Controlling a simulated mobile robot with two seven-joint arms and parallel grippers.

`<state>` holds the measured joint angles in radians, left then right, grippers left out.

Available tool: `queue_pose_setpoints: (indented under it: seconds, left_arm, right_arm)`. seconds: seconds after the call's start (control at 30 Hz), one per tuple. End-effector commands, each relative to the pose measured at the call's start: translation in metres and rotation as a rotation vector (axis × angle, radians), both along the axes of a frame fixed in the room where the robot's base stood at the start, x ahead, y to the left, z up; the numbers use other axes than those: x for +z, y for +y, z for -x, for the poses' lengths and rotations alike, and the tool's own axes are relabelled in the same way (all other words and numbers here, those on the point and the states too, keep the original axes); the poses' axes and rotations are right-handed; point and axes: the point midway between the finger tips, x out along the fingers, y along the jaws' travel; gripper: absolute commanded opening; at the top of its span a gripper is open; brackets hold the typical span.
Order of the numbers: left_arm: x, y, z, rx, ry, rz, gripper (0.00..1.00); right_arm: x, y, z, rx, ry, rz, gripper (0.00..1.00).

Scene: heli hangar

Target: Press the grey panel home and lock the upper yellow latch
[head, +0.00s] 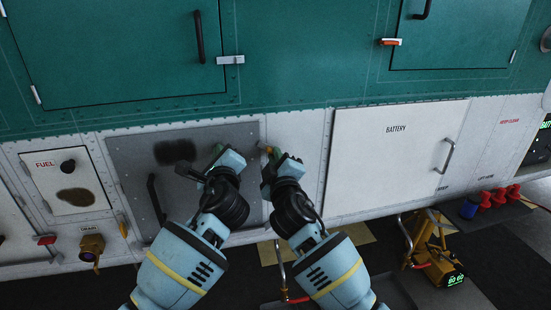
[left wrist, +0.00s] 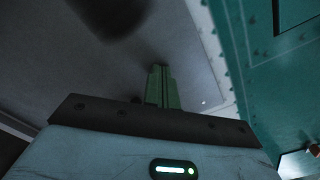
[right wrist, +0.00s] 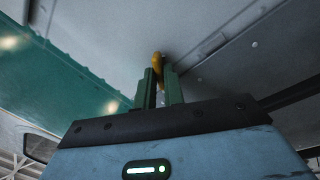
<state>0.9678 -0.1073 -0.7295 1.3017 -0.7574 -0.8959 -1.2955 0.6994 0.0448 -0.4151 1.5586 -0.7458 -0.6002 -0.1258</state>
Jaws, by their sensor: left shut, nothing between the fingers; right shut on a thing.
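The grey panel (head: 133,151) sits in the white lower side of the helicopter, with a dark smudge and a black handle on it. My left gripper (head: 219,151) is shut and empty, its fingertips at the panel's right part; in the left wrist view the closed green fingers (left wrist: 160,85) meet the grey surface. The upper yellow latch (head: 268,150) is at the panel's right edge. My right gripper (head: 277,156) is shut on it; in the right wrist view the yellow latch (right wrist: 157,62) stands between the green fingers. The latch's exact angle is hard to tell.
A white battery door (head: 392,160) lies to the right and a fuel door (head: 68,180) to the left. Green doors with black handles are above. A yellow jack (head: 433,250) and red and blue items stand on the floor at right.

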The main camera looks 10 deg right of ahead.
Motion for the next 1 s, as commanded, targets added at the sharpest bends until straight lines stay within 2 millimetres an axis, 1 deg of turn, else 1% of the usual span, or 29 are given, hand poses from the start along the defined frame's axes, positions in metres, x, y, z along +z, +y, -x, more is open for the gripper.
queue_pose_setpoints:
  seconds: [0.03,0.13,0.3,0.4,0.5,0.73,0.8,0.83,0.9,0.97,1.0]
  left_arm:
    - [0.0042,0.0061,-0.0024,0.012,-0.005,-0.002,0.0]
    - [0.0042,0.0063,-0.0024,0.013,-0.004,-0.003,0.0]
    - [0.0045,0.0065,-0.0024,0.013,-0.005,-0.003,0.0]
    - [0.0045,0.0066,-0.0024,0.013,-0.005,-0.003,0.0]
    - [0.0046,0.0066,-0.0024,0.013,-0.005,-0.003,0.0]
    - [0.0048,0.0067,-0.0025,0.013,-0.005,-0.003,0.0]
    - [0.0048,0.0067,-0.0025,0.013,-0.005,-0.003,0.0]
    - [0.0049,0.0066,-0.0025,0.013,-0.005,-0.003,0.0]
    - [0.0049,0.0066,-0.0025,0.013,-0.005,-0.004,0.0]
    - [0.005,0.0065,-0.0025,0.013,-0.006,-0.004,0.0]
    - [0.005,0.0064,-0.0025,0.013,-0.006,-0.003,0.0]
  right_arm:
    - [0.0102,-0.0065,-0.001,-0.013,-0.015,0.007,0.0]
    - [0.0108,-0.0072,-0.0012,-0.014,-0.019,0.088,0.0]
    - [0.0126,-0.0074,-0.0013,-0.014,-0.028,0.348,0.0]
    - [0.0128,-0.0068,-0.0011,-0.015,-0.031,0.455,0.0]
    - [0.0131,-0.006,-0.0009,-0.015,-0.031,0.499,0.0]
    - [0.0138,-0.0051,-0.0006,-0.014,-0.033,0.501,0.0]
    - [0.0143,-0.0053,-0.0007,-0.014,-0.034,0.526,0.0]
    - [0.0142,-0.0051,-0.0006,-0.014,-0.035,0.538,0.12]
    - [0.0141,-0.0047,-0.0006,-0.014,-0.034,0.533,0.21]
    - [0.0134,-0.0044,-0.0006,-0.013,-0.033,0.532,0.27]
    - [0.0127,-0.004,-0.0006,-0.012,-0.031,0.532,0.27]
